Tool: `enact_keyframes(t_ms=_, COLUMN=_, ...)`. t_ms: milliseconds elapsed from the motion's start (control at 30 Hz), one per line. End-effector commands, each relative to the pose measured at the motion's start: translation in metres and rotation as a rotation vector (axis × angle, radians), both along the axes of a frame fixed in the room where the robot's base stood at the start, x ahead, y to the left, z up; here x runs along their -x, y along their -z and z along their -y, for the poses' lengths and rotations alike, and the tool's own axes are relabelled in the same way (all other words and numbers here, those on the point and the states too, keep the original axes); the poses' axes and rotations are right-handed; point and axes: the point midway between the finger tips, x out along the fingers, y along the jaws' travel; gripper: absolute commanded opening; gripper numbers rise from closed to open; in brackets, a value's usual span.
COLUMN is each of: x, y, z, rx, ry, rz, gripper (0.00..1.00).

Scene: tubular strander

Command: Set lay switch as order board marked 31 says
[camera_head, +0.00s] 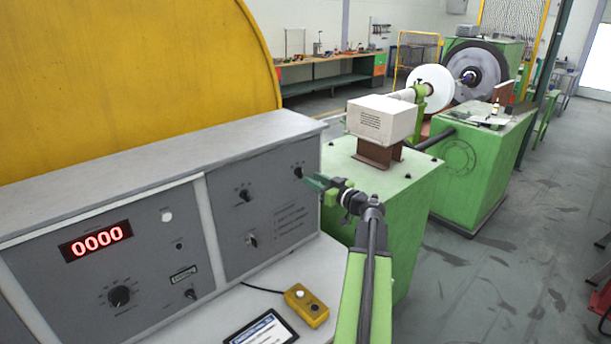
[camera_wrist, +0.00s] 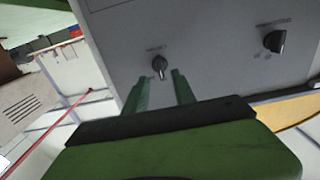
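A grey control panel (camera_head: 272,225) carries several small black knobs; their labels are too small to read, so I cannot tell which is the lay switch. One knob (camera_head: 298,172) sits at the panel's upper right. My gripper (camera_head: 315,182) is just right of it. In the wrist view, my gripper (camera_wrist: 161,80) is open, its two green fingers apart and empty. A dark knob (camera_wrist: 159,66) lies just beyond the gap between the fingertips. Another knob (camera_wrist: 275,41) is to its right. I see no order board legibly marked 31.
A red 0000 display (camera_head: 95,241) and a larger dial (camera_head: 120,296) are on the left panel. A yellow button box (camera_head: 306,305) and a tablet (camera_head: 261,329) lie on the desk below. A green machine base (camera_head: 385,210) stands close behind the gripper.

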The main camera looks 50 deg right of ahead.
Motion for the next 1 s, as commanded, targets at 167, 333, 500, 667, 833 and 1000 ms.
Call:
enact_keyframes(t_ms=167, x=-0.035, y=0.000, z=0.003, rx=0.000, ry=-0.003, rz=0.000, gripper=0.32)
enact_keyframes(t_ms=333, x=-0.048, y=0.000, z=0.004, rx=0.000, ry=-0.001, rz=0.000, gripper=0.32)
enact_keyframes(t_ms=500, x=-0.049, y=0.000, z=0.003, rx=0.000, ry=-0.001, rz=0.000, gripper=0.32)
enact_keyframes(t_ms=667, x=-0.049, y=0.000, z=0.003, rx=0.000, ry=-0.001, rz=0.000, gripper=0.24)
enact_keyframes(t_ms=833, x=-0.049, y=0.000, z=0.002, rx=0.000, ry=-0.002, rz=0.000, gripper=0.02)
enact_keyframes(t_ms=1000, x=-0.049, y=0.000, z=0.002, rx=0.000, ry=-0.002, rz=0.000, gripper=0.00)
